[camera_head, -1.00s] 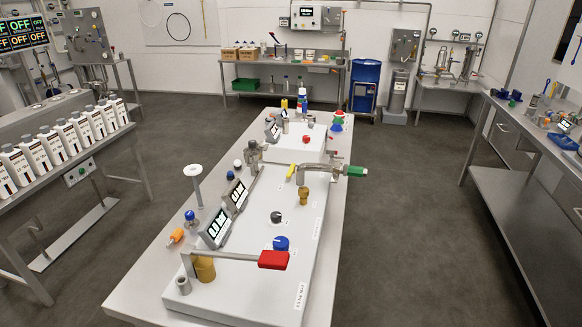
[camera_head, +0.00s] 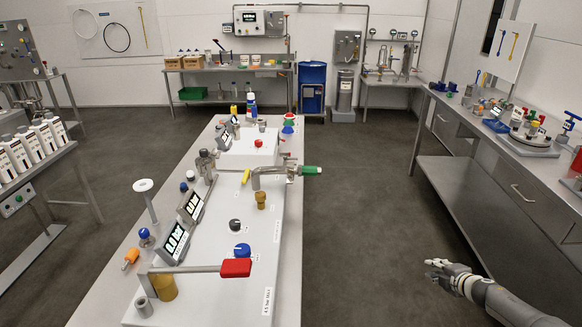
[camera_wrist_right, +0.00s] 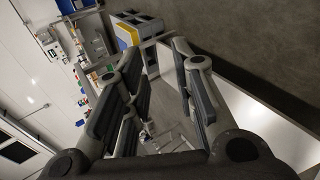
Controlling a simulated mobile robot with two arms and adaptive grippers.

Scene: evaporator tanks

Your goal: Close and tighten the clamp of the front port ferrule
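The white bench unit (camera_head: 215,262) stands on the long central table. A silver pipe fitting (camera_head: 268,178) with a green grip (camera_head: 310,170) sits on its right side, above a brass-coloured stub (camera_head: 261,200). A red-handled lever (camera_head: 236,267) lies across its near end. I cannot tell which part is the front port ferrule or its clamp at this size. My right gripper (camera_head: 432,270) is over the aisle right of the table, apart from the unit and touching nothing. In the right wrist view its fingers (camera_wrist_right: 160,95) are spread and empty. My left gripper is not in view.
The aisle floor (camera_head: 365,210) right of the table is clear. A side bench (camera_head: 520,165) with small tools and fittings runs along the right. Displays (camera_head: 176,240), an orange-handled item (camera_head: 131,259) and a white-topped post (camera_head: 144,187) stand along the table's left side.

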